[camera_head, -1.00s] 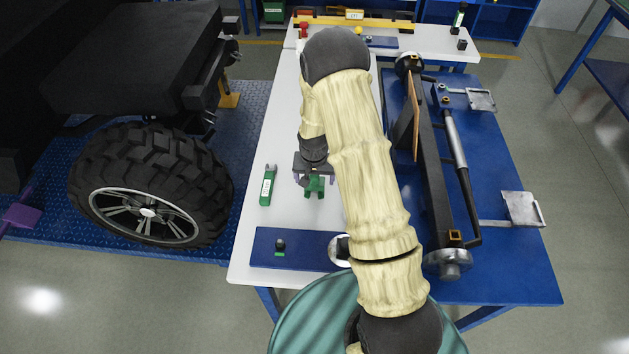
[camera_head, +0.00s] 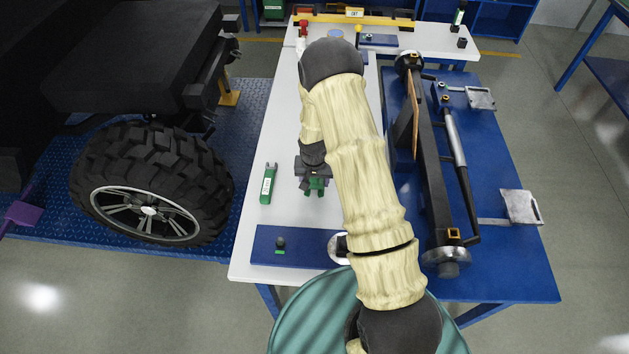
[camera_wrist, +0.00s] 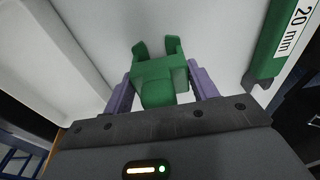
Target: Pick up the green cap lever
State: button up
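The green cap lever (camera_head: 316,187), a short green piece with two prongs, is at the white table top under my arm in the head view. In the wrist view the lever (camera_wrist: 160,80) lies between my gripper's two purple fingers, its prongs pointing away from the palm. My gripper (camera_head: 314,182) is drawn in on the lever's sides; it also shows in the wrist view (camera_wrist: 161,88). I cannot tell whether the lever is clear of the table. My arm hides part of the table to the right.
A green tool labelled 20 mm (camera_head: 269,184) lies just left of my gripper. A blue plate (camera_head: 300,262) with a small black-and-green piece is at the table's near end. A dark beam assembly (camera_head: 430,170) stands on the blue table at right. A large wheel (camera_head: 148,190) is at left.

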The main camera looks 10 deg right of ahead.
jog(key=c, duration=0.8)
jog(key=shift+o, duration=0.2)
notch_tip(320, 180, up, 10)
jog(key=shift+r+b, duration=0.1)
jog(key=shift+b, duration=1.05)
jog(key=o, duration=0.8)
grip_shut()
jog(key=shift+s, duration=0.1)
